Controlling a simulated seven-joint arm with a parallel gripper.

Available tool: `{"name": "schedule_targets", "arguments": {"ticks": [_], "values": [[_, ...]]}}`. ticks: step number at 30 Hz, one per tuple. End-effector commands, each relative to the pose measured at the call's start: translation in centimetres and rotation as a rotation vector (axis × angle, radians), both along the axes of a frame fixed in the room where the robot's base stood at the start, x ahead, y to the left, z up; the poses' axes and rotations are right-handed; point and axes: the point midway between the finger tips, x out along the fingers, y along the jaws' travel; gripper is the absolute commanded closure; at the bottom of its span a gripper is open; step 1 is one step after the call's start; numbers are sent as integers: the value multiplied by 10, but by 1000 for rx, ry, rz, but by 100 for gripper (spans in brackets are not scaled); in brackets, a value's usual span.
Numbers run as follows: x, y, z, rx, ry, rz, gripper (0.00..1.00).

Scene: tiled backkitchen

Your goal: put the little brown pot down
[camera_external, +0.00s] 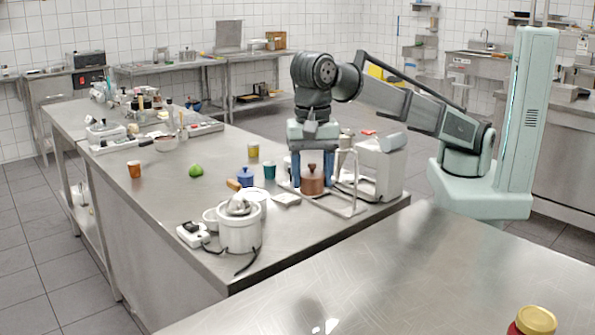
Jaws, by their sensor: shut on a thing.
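The little brown pot (312,182) is a small reddish-brown vessel with a knob on top. My gripper (312,174) points straight down at the right part of the steel table (190,215), with one blue finger on each side of the pot. It is shut on the pot, which is upright. The pot's base is at or just above the table top; I cannot tell whether it touches.
A metal frame (352,209) and a white appliance (385,168) stand close on the right. A teal cup (269,172), a blue pot (245,178) and a white juicer (239,228) are to the left. The table's middle left is mostly clear around a green fruit (196,170).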

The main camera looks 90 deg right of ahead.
Motion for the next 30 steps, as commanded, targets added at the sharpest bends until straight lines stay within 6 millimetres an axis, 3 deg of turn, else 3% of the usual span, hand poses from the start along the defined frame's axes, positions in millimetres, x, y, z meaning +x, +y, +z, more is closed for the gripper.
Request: {"name": "schedule_targets", "arguments": {"ticks": [1,6,12,20,30], "values": [[-18,10,0,0,0,33,100],[-61,35,0,0,0,118,100],[-92,52,0,0,-1,177,100],[-116,63,0,0,0,224,100],[-114,61,-36,-1,1,219,100]]}}
